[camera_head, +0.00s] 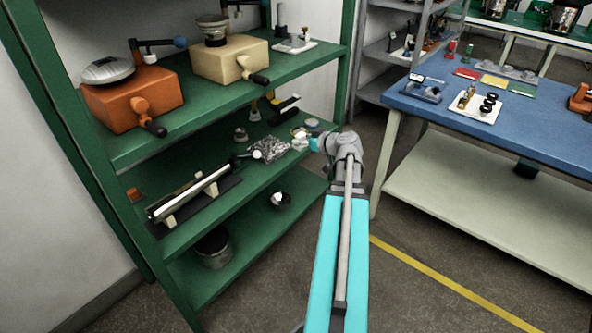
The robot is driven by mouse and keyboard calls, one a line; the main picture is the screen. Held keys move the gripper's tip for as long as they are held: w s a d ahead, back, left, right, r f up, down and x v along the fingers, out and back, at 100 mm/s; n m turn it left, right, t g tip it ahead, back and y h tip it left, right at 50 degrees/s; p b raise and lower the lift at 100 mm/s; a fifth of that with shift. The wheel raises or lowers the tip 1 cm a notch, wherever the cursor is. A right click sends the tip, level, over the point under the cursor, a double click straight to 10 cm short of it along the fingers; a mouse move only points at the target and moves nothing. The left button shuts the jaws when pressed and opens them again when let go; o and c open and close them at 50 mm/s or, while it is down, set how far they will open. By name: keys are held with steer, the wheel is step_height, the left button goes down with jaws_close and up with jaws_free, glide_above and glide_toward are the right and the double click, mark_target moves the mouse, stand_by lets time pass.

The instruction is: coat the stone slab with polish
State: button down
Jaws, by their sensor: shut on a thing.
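My gripper (312,143) is at the right end of the middle green shelf, small in view and partly hidden by its own wrist. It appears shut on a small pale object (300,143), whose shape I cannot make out. Just left of it lies a speckled grey-and-white slab (269,150), which looks like the stone slab. I cannot tell whether the pale object touches the shelf or the slab's edge. A small round container (298,132) stands behind the gripper; I cannot tell whether it holds polish.
A long metal cylinder on a dark stand (190,193) lies on the same shelf at left. The upper green shelf (185,125) with orange and cream machines overhangs it. A blue-topped table (480,130) stands right. Floor between is clear.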

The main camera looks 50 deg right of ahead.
step_height(320, 180, down, 7)
steer(key=a+m+h+b, duration=0.1)
steer(key=b, duration=0.5)
steer(key=shift+w+a+h, duration=0.15)
steer(key=shift+a+h, duration=0.05)
steer(key=shift+h, duration=0.1)
steer(key=shift+w, duration=0.1)
steer(key=shift+w+a, duration=0.2)
steer(key=shift+w, duration=2.4)
steer(key=shift+w+a, duration=0.2)
steer(key=shift+w, duration=2.45)
steer(key=shift+w+a, duration=0.2)
steer(key=shift+w, duration=2.4)
steer(key=shift+f+b, duration=0.75)
steer(key=shift+f, duration=0.15)
steer(key=shift+w+d, duration=0.2)
steer(key=shift+d, duration=1.65)
steer(key=shift+d, duration=0.1)
